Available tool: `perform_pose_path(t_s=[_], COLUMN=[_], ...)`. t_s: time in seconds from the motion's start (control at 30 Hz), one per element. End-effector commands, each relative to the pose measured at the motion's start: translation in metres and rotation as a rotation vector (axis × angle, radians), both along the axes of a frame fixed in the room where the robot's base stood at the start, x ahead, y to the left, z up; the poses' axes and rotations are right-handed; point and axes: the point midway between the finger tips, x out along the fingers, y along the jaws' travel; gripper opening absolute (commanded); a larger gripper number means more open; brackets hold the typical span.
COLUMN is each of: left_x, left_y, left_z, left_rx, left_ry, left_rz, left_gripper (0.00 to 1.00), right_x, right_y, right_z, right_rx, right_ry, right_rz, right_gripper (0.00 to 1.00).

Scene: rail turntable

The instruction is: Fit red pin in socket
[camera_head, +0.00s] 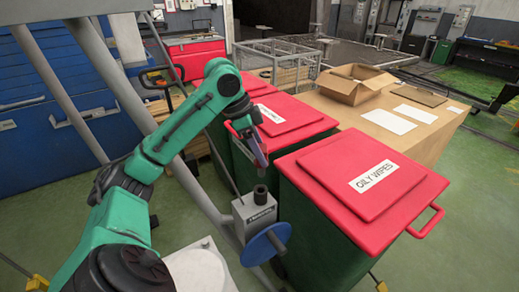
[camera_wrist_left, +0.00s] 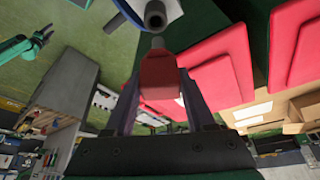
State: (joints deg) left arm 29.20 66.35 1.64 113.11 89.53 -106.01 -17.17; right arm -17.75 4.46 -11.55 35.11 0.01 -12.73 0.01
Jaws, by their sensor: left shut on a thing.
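The red pin (camera_wrist_left: 158,72) has a grey tip and is held between the fingers of my left gripper (camera_head: 259,157). In the wrist view the gripper (camera_wrist_left: 157,90) is shut on it. In the head view the fingers largely hide the pin. The socket (camera_head: 260,193) is a short dark upright cylinder on a grey box with a blue disc (camera_head: 266,243). Its open round mouth (camera_wrist_left: 155,18) faces the pin tip in the wrist view. The pin is above the socket and apart from it. A green arm end (camera_wrist_left: 42,35), probably my right one, shows small in the wrist view.
A green bin with a red lid marked OILY WIPES (camera_head: 374,176) stands close right of the socket. Another red-lidded bin (camera_head: 285,116) stands behind. A table (camera_head: 440,128) holds an open cardboard box (camera_head: 355,83). A slanted grey post passes left of the socket.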

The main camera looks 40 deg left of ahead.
Motion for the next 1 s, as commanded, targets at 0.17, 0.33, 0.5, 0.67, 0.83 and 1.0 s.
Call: perform_pose_path(t_s=[0.17, 0.33, 0.5, 0.67, 0.83, 1.0], left_x=[0.0, 0.0, 0.0, 0.0, 0.0, 0.0], left_y=[0.0, 0.0, 0.0, 0.0, 0.0, 0.0], left_z=[-0.028, -0.041, -0.042, -0.041, -0.041, -0.04], left_rx=[0.001, 0.001, 0.001, 0.001, 0.001, 0.001], left_ry=[-0.001, -0.001, -0.001, -0.002, -0.002, -0.002], left_rz=[0.0, 0.001, 0.001, 0.001, 0.001, 0.001], left_gripper=[0.0, 0.0, 0.0, 0.0, 0.0, 0.0], right_x=[0.027, 0.019, 0.006, 0.006, 0.008, 0.01], right_y=[-0.001, -0.002, -0.003, -0.003, -0.003, -0.002], right_z=[-0.021, -0.032, -0.032, -0.032, -0.032, -0.028], right_rx=[0.001, -0.001, -0.003, -0.003, -0.003, -0.002], right_ry=[-0.047, -0.032, -0.012, -0.012, -0.015, -0.017], right_rz=[0.002, 0.001, 0.0, -0.001, -0.001, -0.001], right_gripper=[0.5, 0.5, 0.5, 0.5, 0.5, 0.5])
